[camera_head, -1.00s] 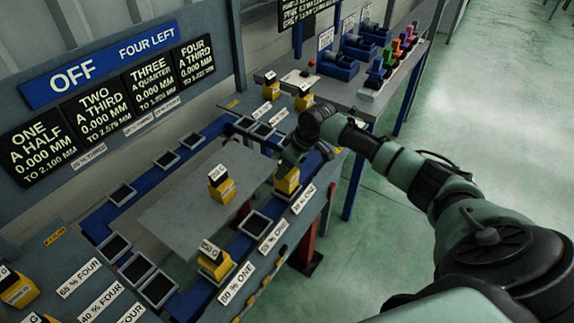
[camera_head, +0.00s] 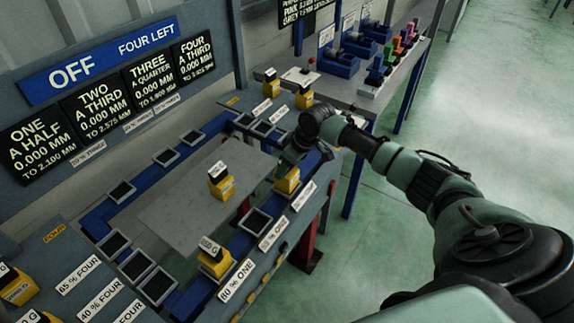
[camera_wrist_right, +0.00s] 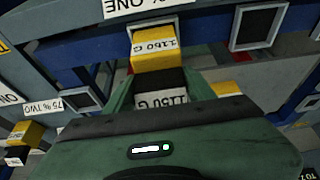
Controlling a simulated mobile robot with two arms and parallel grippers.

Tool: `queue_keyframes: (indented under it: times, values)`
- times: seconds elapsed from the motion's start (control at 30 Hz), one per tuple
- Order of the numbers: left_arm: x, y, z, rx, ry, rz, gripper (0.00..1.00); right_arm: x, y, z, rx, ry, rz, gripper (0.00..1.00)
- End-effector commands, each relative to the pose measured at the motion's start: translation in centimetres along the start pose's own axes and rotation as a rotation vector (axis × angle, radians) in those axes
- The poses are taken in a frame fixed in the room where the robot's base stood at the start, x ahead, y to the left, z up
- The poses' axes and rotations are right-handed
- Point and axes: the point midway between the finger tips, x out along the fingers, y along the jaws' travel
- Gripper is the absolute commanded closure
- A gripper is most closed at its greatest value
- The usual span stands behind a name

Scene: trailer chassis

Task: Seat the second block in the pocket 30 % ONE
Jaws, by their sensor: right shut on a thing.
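A yellow block with a black top (camera_head: 288,180) is at the near rail, beside the label at its far right end, which is too small to read surely. It also shows in the right wrist view (camera_wrist_right: 155,58), marked 1150 G. My right gripper (camera_head: 290,166) is over it, shut on its black upper part; its fingers (camera_wrist_right: 160,82) stand on both sides. The pocket under the block is hidden, so I cannot tell whether it is fully seated. Another yellow block (camera_head: 214,265) stands at the 80 % ONE label (camera_head: 236,281). My left gripper is not in view.
An empty pocket (camera_head: 255,222) lies between the two blocks on the near rail. A third block (camera_head: 221,187) stands on the grey plate (camera_head: 180,220). More empty pockets line the blue frame. Display boards (camera_head: 38,146) stand behind; a bench with blue fixtures (camera_head: 340,62) is farther back.

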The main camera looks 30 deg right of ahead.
Motion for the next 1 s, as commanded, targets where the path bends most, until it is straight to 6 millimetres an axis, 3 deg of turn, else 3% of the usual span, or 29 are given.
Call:
queue_keyframes:
  times: [0.53,0.57,0.63,1.0]
  values:
    - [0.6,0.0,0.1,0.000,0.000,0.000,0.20,0.8,0.1,0.1,0.000,0.008,0.002,1.00]
    - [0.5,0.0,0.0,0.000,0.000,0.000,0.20,0.8,0.1,0.1,0.000,0.008,0.002,0.40]
    - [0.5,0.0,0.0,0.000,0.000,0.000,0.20,0.8,0.1,0.1,0.000,0.007,0.002,0.21]
    - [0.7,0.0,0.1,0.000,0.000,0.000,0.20,1.0,0.0,0.7,0.000,-0.004,0.000,0.20]
